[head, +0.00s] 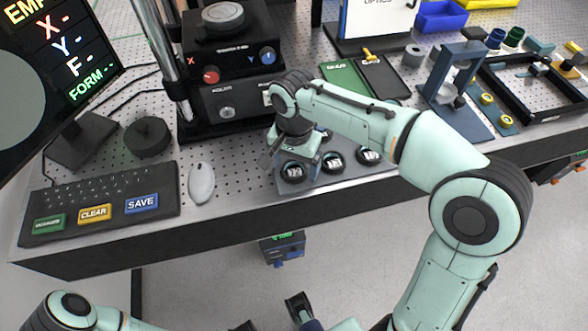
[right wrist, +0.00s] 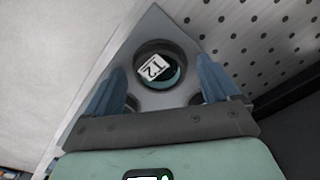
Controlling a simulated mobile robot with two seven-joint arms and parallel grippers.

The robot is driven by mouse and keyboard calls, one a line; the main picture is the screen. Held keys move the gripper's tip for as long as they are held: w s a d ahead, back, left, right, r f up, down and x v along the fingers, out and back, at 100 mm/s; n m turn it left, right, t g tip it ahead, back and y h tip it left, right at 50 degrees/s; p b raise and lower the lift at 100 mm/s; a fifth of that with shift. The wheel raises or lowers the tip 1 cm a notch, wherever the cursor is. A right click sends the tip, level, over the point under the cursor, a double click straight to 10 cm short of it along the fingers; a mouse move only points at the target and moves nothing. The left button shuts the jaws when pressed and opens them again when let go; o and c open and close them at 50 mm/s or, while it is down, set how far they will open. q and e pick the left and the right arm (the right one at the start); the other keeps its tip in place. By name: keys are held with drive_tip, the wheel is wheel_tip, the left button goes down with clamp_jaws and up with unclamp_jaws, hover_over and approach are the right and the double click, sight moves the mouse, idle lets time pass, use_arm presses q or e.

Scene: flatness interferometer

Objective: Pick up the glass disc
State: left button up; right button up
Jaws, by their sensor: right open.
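Several round glass discs with white labels sit in dark-rimmed wells of a grey tray (head: 325,181) at the bench's front edge. The leftmost glass disc (head: 292,172) lies just below my right gripper (head: 284,160). In the right wrist view a glass disc (right wrist: 168,78) with a white label and teal edge lies in its well, near the corner of the tray (right wrist: 153,22). The blue fingers of my right gripper (right wrist: 160,68) are spread, one on each side of that well, with nothing between them. What seems part of my left gripper (head: 303,310) shows at the bottom edge, mostly cut off.
A keyboard (head: 100,202) and a white mouse (head: 201,183) lie left of the tray. The black instrument (head: 232,95) stands behind it. A green board (head: 345,85), a blue-grey stand (head: 455,75) and a black frame (head: 535,88) are to the right.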

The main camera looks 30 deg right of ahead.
sight(294, 167)
drive_tip(key=shift+c, duration=0.3)
drive_tip(key=c, duration=1.1)
drive_tip(key=shift+r, duration=0.1)
drive_tip(key=shift+r+p, duration=2.95)
drive_tip(key=shift+r, duration=7)
